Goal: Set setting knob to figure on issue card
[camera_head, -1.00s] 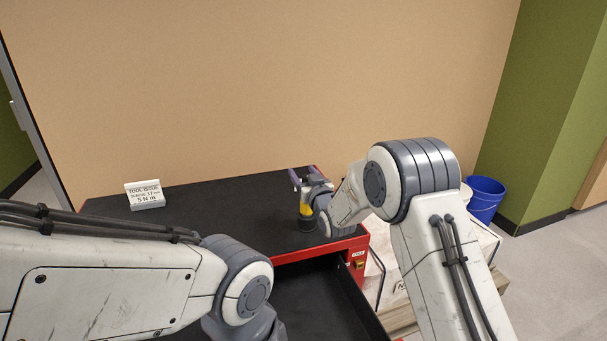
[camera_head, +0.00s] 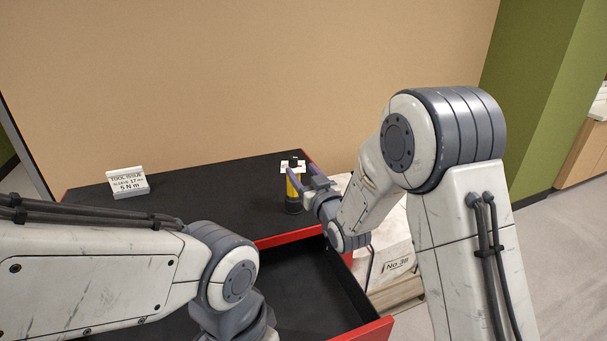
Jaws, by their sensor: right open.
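The issue card (camera_head: 128,183) stands at the left of the black cabinet top and reads "TOOL ISSUE" and "5 N m"; its middle line is too small to read surely. A yellow and black tool (camera_head: 292,190) stands upright near the right edge of the top, with a white piece and a dark knob (camera_head: 293,162) at its upper end. Any scale on it is too small to read. My right gripper (camera_head: 300,176) is open beside the tool, on its right; I cannot tell whether it touches. My left arm crosses the lower left, and its gripper is out of view.
The red cabinet's drawer (camera_head: 365,332) is pulled open below the top. A pale block marked "No 38" (camera_head: 398,264) lies on wood to the right. The middle of the black top (camera_head: 205,197) is clear. A tan wall stands behind.

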